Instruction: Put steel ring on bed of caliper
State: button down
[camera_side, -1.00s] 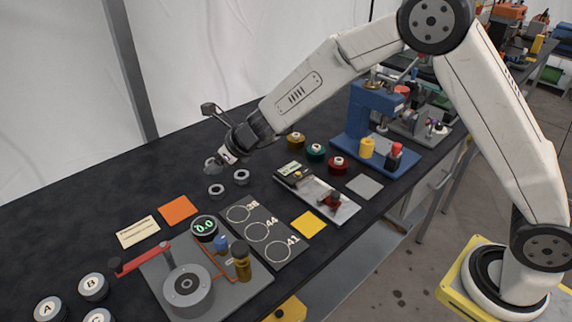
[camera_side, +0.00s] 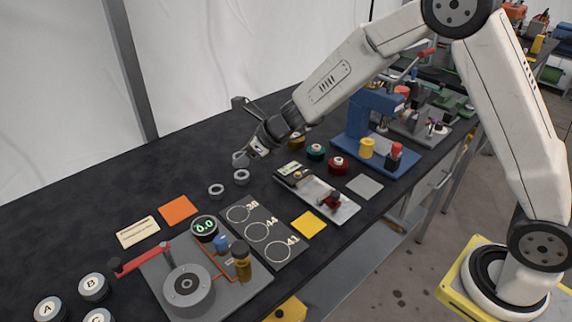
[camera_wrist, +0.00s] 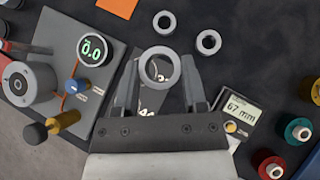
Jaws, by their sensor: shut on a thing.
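My gripper (camera_wrist: 159,84) is shut on a grey steel ring (camera_wrist: 160,51), which sits between the fingertips. In the side view my gripper (camera_side: 247,154) holds that ring (camera_side: 238,159) above the black table, behind two loose rings. In the wrist view the caliper display (camera_wrist: 244,110) reads 67 mm; my gripper hides most of the rest.
Two loose grey rings (camera_side: 216,195) (camera_side: 241,182) lie on the table. Left of the caliper is a dark board (camera_side: 262,222) with marked circles. A blue press (camera_side: 370,110) stands at the right.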

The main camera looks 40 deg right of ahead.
jog(key=s+d+n, duration=0.1)
jog(key=s+d, duration=0.4)
jog(key=s, duration=0.3)
jog(key=s+d+n+g+y, duration=0.1)
jog(key=s+d, duration=0.4)
jog(key=s, duration=0.3)
jog(key=s+d+r+n+g+y, duration=0.1)
jog(key=s+d, duration=0.3)
jog(key=s, duration=0.3)
jog(key=shift+s+d+n, duration=0.4)
jog(key=shift+w, duration=0.1)
jog(key=w+f, duration=0.1)
jog(key=w, duration=0.1)
jog(key=w+f, duration=0.1)
jog(key=w, duration=0.2)
jog(key=w+f, duration=0.1)
jog(key=w, duration=0.2)
jog(key=shift+w+d+f, duration=0.25)
jog(key=shift+d+f, duration=0.1)
send_over(320, 191)
jog(key=f, duration=0.2)
jog(key=s+f, duration=0.1)
jog(key=f, duration=0.1)
jog(key=shift+a+f, duration=0.1)
jog(key=shift+f, duration=0.25)
jog(key=shift+w+f, duration=0.35)
jog(key=shift+w, duration=0.1)
